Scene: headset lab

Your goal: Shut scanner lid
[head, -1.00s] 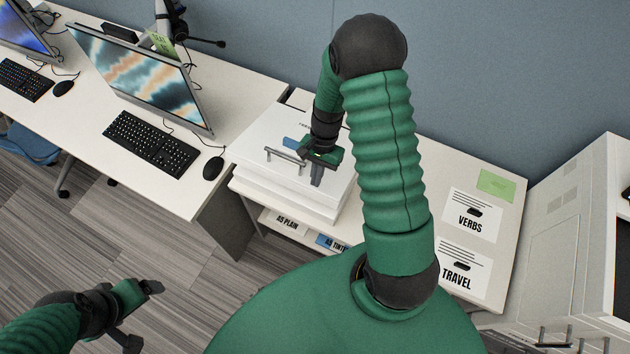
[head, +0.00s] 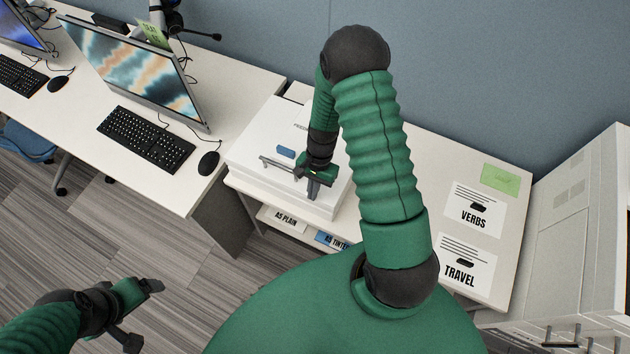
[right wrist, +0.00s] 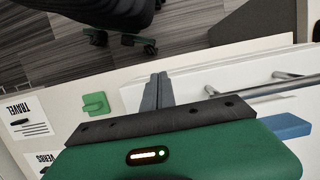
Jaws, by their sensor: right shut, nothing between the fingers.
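The white scanner (head: 250,148) stands on the low cabinet beside the desk. My right gripper (head: 313,188) is shut and empty, at the lid's front edge just right of the handle. In the right wrist view its fingers (right wrist: 158,90) are together beside the white lid, and the handle (right wrist: 268,86) lies to their right. My left gripper (head: 143,312) is open and empty, low over the floor.
The desk with keyboard (head: 146,138), mouse (head: 208,163) and monitor (head: 135,70) is on the left. VERBS (head: 472,212) and TRAVEL (head: 463,262) cards and a green note (head: 500,180) lie on the cabinet top. A large pale machine (head: 565,230) stands at the right.

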